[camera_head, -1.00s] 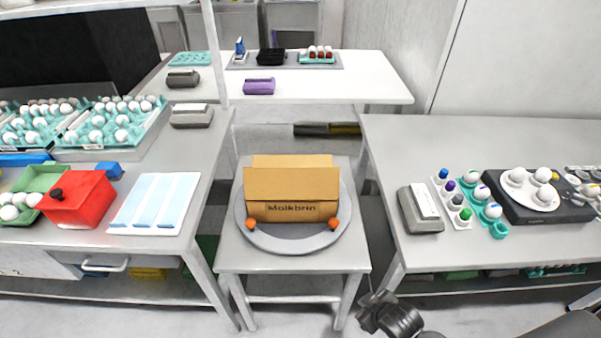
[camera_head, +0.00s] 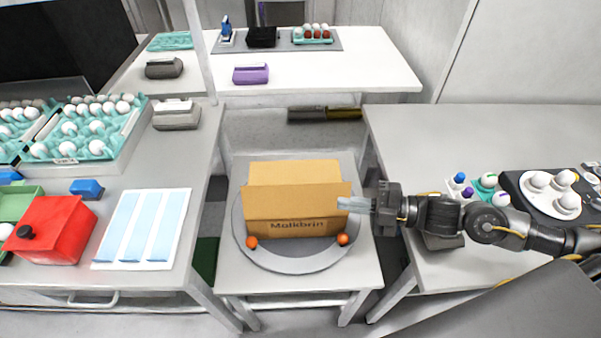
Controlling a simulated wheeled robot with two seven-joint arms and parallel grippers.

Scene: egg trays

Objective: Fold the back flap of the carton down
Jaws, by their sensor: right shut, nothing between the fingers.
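The open cardboard carton (camera_head: 290,213), printed "Molkbrin", stands on a round grey turntable (camera_head: 290,261) on a small table. Its back flap (camera_head: 293,172) stands up at the far side. Its front flap (camera_head: 292,201) also stands up and hides the inside of the carton. My right gripper (camera_head: 343,204) comes in from the right at the carton's right front corner, level with the front flap. Its fingers are shut with nothing between them. Whether it touches the carton I cannot tell. My left gripper is not in view.
Two orange balls (camera_head: 252,242) sit at the turntable's front edge. A red box (camera_head: 55,232) and a blue-striped white sheet (camera_head: 143,228) lie on the left table. Egg trays are behind them. A white egg plate (camera_head: 551,196) is on the right table, partly behind my arm.

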